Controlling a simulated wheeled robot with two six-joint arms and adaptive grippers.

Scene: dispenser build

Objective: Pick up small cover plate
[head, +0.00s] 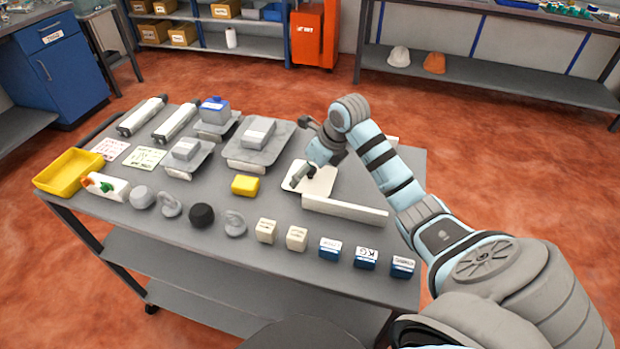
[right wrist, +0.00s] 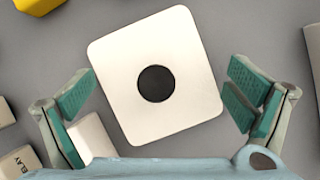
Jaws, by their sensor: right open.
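A white square plate with rounded corners, which fits the small cover plate (head: 321,182), lies flat on the grey table under my right gripper (head: 307,174). In the right wrist view the plate (right wrist: 195,95) sits slightly turned, with a dark round spot at its centre. My right gripper (right wrist: 165,103) is open there, one finger on each side of the plate, with gaps on both sides. Nothing is held. In the head view the gripper covers part of the plate. My left gripper is not in view.
A long white bar (head: 345,209) lies close in front of the plate. A yellow block (head: 246,185) is to its left. Cream cubes (head: 266,230) and blue-and-white boxes (head: 366,258) line the front edge. Grey trays with blocks (head: 250,155) stand left. The table's right end is mostly clear.

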